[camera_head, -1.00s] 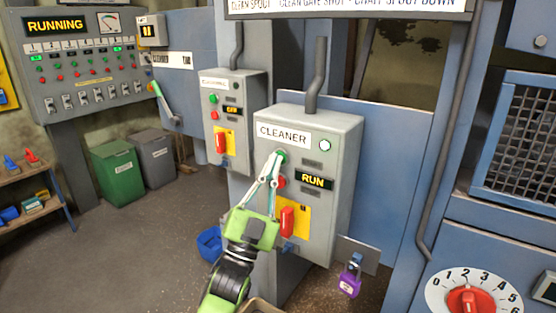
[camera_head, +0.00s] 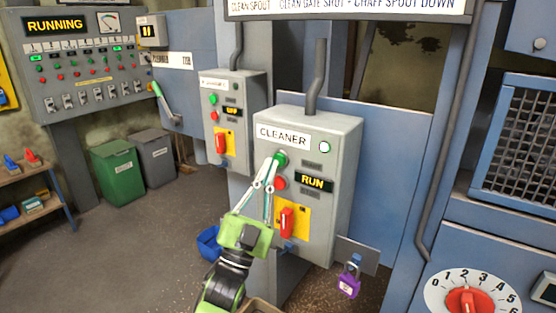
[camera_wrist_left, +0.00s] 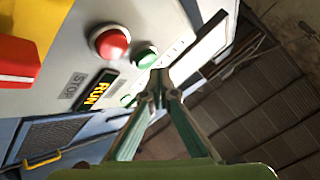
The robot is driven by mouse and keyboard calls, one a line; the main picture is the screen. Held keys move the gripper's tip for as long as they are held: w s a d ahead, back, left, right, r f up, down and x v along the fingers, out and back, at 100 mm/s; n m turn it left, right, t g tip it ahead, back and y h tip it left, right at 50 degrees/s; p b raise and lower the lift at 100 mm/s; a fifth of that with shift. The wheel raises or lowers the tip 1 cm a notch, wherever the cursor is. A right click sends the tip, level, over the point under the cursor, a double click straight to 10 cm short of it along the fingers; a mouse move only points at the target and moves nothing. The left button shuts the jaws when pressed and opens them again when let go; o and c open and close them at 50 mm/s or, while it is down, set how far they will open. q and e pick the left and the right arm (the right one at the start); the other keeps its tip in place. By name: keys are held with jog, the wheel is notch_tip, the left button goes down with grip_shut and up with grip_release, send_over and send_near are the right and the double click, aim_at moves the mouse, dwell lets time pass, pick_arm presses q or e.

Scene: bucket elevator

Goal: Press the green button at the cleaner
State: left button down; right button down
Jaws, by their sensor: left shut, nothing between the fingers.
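The cleaner box (camera_head: 342,150) is a grey control box labelled CLEANER, with a display (camera_head: 314,182) reading RUN. Its green button (camera_head: 281,159) sits under the label, just above a red button (camera_head: 280,183). My left gripper (camera_head: 272,160) is shut and empty, its fingertips at the green button's left edge in the head view. In the left wrist view the green button (camera_wrist_left: 146,57) shows just beyond the fingertips (camera_wrist_left: 159,76), and I cannot tell whether they touch. A round lamp (camera_head: 324,147) at the upper right of the box looks pale green. My right gripper is not in view.
A red switch handle (camera_head: 287,222) on a yellow plate sits lower on the box. A purple padlock (camera_head: 348,284) hangs beside it. A similar control box (camera_head: 250,110) stands behind at left.

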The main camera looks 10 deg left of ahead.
pick_arm(q)
jog(key=shift+s+a+p, duration=0.25)
jog(key=shift+s+a, duration=0.05)
jog(key=shift+s, duration=0.5)
jog(key=shift+s+a+p, duration=0.25)
jog(key=shift+s+p, duration=0.05)
jog(key=shift+s, duration=0.45)
jog(key=shift+s+a+p, duration=0.25)
jog(key=shift+s+a, duration=0.05)
jog(key=shift+s, duration=0.5)
